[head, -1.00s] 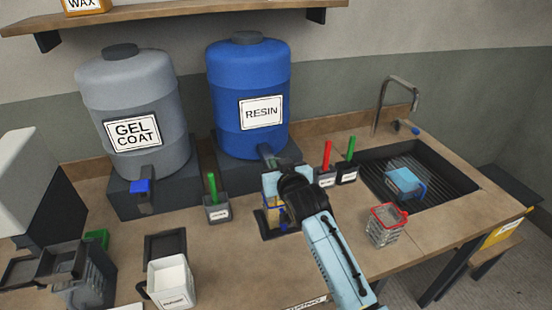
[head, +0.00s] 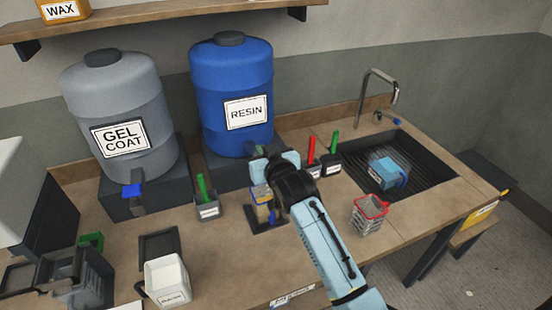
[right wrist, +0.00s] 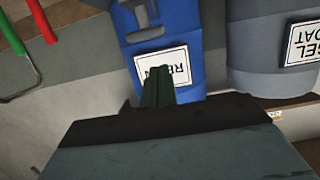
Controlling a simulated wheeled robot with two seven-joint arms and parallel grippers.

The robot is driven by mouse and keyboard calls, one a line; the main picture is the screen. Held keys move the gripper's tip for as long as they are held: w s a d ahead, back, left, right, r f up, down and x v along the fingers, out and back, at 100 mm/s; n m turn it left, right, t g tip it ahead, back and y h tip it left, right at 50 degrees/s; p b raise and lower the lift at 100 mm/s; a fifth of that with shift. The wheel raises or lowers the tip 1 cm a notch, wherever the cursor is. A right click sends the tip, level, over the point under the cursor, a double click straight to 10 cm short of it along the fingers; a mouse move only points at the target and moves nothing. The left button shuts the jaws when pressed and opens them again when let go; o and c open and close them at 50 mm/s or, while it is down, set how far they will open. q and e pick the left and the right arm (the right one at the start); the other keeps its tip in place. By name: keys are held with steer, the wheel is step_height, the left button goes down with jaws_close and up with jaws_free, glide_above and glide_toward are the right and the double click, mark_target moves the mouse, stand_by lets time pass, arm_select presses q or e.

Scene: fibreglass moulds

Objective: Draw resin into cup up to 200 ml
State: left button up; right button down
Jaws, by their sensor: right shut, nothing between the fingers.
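The blue resin drum (head: 232,85) stands on a dark block at the back; it also shows inverted in the right wrist view (right wrist: 197,20). A clear cup (head: 261,203) with a blue edge stands on a dark base below the drum's front. Its lower part looks yellowish; I cannot read the level. My right gripper (head: 260,156) is shut and empty, in front of the drum's lower front and above the cup. Its closed fingers (right wrist: 158,88) overlap the RESIN label in the wrist view. The drum's tap is mostly hidden by the gripper. My left gripper is not in view.
The grey gel coat drum (head: 115,110) stands to the left. Green-handled and red-handled tools (head: 311,148) stand in dark holders either side of the cup. A red-rimmed container (head: 370,213) stands right of my arm, before the sink (head: 425,165). A white container (head: 167,279) stands front left.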

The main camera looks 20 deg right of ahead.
steer(key=v, duration=0.9)
steer(key=shift+s+b, duration=0.25)
steer(key=shift+b, duration=0.2)
steer(key=shift+f, duration=0.2)
steer(key=s+d+f+n+g, duration=0.15)
steer(key=s+f+g, duration=0.3)
steer(key=s, duration=0.55)
steer(key=s+d+f+g, duration=0.25)
steer(key=s+f, duration=0.25)
steer(key=s, duration=0.4)
steer(key=s+d+f+g, duration=0.1)
steer(key=s+f+g, duration=0.4)
steer(key=s, duration=0.5)
step_height(320, 180, down, 31)
steer(key=b, duration=0.7)
steer(key=s+d+f+g+b, duration=0.1)
steer(key=s+f+b, duration=0.2)
steer(key=s+f, duration=0.6)
steer(key=s+d+f+g+b, duration=0.1)
steer(key=s+d+f+b, duration=0.1)
steer(key=s+f, duration=0.6)
step_height(320, 180, down, 6)
steer(key=shift+s+r+h+b, duration=0.1)
steer(key=shift+s+h+b, duration=0.25)
steer(key=shift+b, duration=0.4)
